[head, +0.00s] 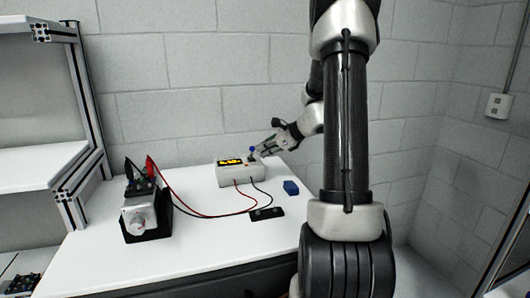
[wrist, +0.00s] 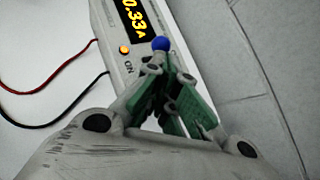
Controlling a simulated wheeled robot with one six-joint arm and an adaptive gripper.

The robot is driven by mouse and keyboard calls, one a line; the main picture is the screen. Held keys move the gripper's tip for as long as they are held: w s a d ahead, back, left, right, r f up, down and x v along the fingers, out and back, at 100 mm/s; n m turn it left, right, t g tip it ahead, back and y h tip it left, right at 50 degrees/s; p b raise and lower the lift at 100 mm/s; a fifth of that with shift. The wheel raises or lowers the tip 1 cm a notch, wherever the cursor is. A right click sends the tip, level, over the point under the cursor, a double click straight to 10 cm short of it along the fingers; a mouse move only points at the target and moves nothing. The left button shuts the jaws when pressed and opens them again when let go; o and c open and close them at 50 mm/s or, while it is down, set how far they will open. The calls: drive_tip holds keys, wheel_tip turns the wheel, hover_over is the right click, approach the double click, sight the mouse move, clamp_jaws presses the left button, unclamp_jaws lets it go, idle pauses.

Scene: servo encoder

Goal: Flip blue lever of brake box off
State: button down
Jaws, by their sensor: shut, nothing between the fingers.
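The brake box (head: 237,174) is a pale box with a lit yellow display, standing at the back of the white table. Its blue lever (head: 252,149) sticks up at the right end, and its blue ball tip shows in the wrist view (wrist: 161,44). In the wrist view the brake box (wrist: 112,22) shows a display reading 0.33A, a lit orange lamp (wrist: 124,50) and an "ON" label. My gripper (head: 262,152) is shut and empty, at the right of the box. Its fingertips (wrist: 155,62) are right at the blue ball; whether they touch cannot be told.
A motor (head: 138,215) on a black mount stands at the left of the table (head: 100,258), with red and black cables running to the box. A black block (head: 267,214) and a blue object (head: 291,187) lie in front. The wall (head: 190,110) is close behind.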

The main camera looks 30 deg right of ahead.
drive_tip(key=w+g, duration=0.1)
drive_tip(key=m+g, duration=0.1)
drive_tip(key=g, duration=0.1)
drive_tip(key=w+r+m+g, duration=0.1)
drive_tip(key=shift+w+d+r+g+y, duration=0.1)
drive_tip(key=shift+w+d+g+y, duration=0.25)
drive_tip(key=shift+g+y, duration=0.05)
idle(0.4)
drive_tip(key=shift+r, duration=0.75)
drive_tip(key=shift+s+d, duration=0.1)
drive_tip(key=s+d+f+v, duration=0.1)
drive_tip(key=v, duration=1.1)
drive_tip(key=shift+s+d+r, duration=0.15)
drive_tip(key=shift+d, duration=0.2)
